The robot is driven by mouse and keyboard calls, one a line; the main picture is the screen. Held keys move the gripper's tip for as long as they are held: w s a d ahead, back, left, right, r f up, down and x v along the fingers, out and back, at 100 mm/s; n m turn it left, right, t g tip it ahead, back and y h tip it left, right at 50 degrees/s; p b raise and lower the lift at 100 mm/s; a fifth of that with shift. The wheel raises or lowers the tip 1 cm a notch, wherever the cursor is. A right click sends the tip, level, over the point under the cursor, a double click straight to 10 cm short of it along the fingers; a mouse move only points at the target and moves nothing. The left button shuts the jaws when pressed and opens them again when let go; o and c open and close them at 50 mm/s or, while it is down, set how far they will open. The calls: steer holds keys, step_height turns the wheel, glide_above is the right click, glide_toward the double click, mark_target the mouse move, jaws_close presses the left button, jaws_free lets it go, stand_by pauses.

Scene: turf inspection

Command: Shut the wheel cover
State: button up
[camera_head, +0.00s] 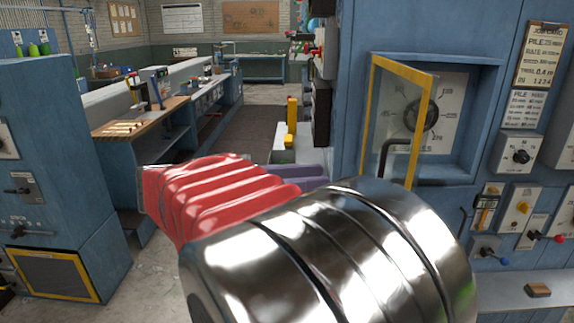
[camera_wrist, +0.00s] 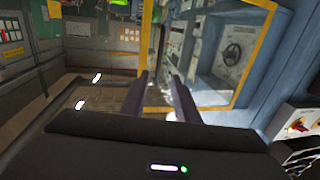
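The wheel cover (camera_head: 427,105) is a clear pane in a yellow frame with a dark handle (camera_head: 397,146). It stands open, swung out from the left side of a blue recess. Inside the recess is a dark handwheel (camera_head: 422,114) on a pale numbered dial. My gripper (camera_head: 325,175) has purple fingers, partly hidden behind my red and metal arm, left of the cover. In the wrist view my gripper (camera_wrist: 159,76) has its two fingers apart, in front of the yellow frame (camera_wrist: 262,45). The handwheel (camera_wrist: 232,54) shows through the pane. Contact between fingers and cover cannot be told.
A job card clipboard (camera_head: 540,55), switch boxes (camera_head: 518,152) and small levers (camera_head: 537,236) are on the blue panel at right. A blue cabinet (camera_head: 40,140) stands at left. A bench (camera_head: 145,120) and an open aisle (camera_head: 240,130) lie behind.

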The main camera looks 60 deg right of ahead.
steer(key=shift+x, duration=6.85)
steer(key=shift+c, duration=0.4)
jaws_close()
steer(key=shift+d, duration=0.2)
steer(key=shift+a, duration=0.15)
